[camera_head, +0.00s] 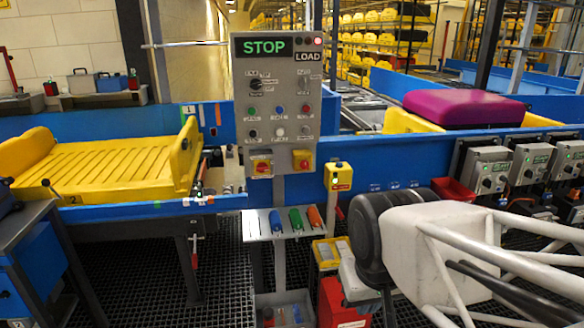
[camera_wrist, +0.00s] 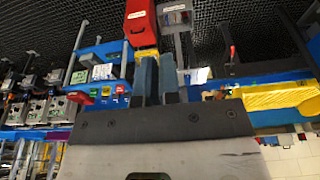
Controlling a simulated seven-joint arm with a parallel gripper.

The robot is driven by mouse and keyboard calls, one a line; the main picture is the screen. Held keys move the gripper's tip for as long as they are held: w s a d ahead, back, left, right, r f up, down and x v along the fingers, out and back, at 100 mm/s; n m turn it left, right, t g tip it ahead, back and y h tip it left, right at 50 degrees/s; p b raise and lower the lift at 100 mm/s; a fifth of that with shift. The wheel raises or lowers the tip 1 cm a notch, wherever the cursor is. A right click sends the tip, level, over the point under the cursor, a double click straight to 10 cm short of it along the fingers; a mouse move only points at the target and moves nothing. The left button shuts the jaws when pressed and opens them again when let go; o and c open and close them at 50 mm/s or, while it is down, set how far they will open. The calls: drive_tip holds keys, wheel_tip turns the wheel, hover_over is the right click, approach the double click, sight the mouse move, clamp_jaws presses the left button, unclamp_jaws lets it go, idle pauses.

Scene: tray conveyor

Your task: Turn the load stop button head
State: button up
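A grey control panel (camera_head: 279,100) stands upright near the middle of the head view, with a green STOP display and a LOAD label (camera_head: 308,57) at its top. A separate yellow box (camera_head: 339,177) stands to the right with a red label. I cannot tell which head is the load stop. My gripper is down and right of the panel, apart from it; its fingers (camera_wrist: 157,60) in the wrist view lie close together with nothing seen between them.
A blue rail (camera_head: 225,200) crosses in front, with a yellow tray (camera_head: 95,165) at left and a purple case (camera_head: 465,107) behind at right. Several grey control boxes (camera_head: 490,170) line the right. A red box (camera_wrist: 140,22) lies beyond my fingertips in the wrist view.

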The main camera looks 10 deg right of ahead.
drive_tip(key=o, duration=0.4)
drive_tip(key=shift+w, duration=0.3)
drive_tip(key=o, duration=0.7)
drive_tip(key=shift+t, duration=0.5)
drive_tip(key=w, duration=0.4)
drive_tip(key=shift+w+d+r, duration=0.1)
drive_tip(key=shift+w+r, duration=0.1)
drive_tip(key=shift+r, duration=0.15)
drive_tip(key=shift+o, duration=0.2)
drive_tip(key=w+d+t, duration=0.3)
drive_tip(key=w+t, duration=0.6)
drive_tip(key=w, duration=3.1)
drive_tip(key=w+d+f+t, duration=0.1)
drive_tip(key=w+f+t, duration=0.2)
drive_tip(key=w, duration=0.5)
drive_tip(key=w+d+f+t, duration=0.15)
drive_tip(key=w+f, duration=0.25)
drive_tip(key=w, duration=0.4)
drive_tip(key=t, duration=0.6)
approach(305, 167)
drive_tip(key=w, duration=0.1)
drive_tip(key=shift+w+r+g, duration=0.15)
drive_tip(key=shift+r+g, duration=0.1)
drive_tip(key=shift+r, duration=0.25)
drive_tip(key=shift+w, duration=0.1)
drive_tip(key=shift+x, duration=3.8)
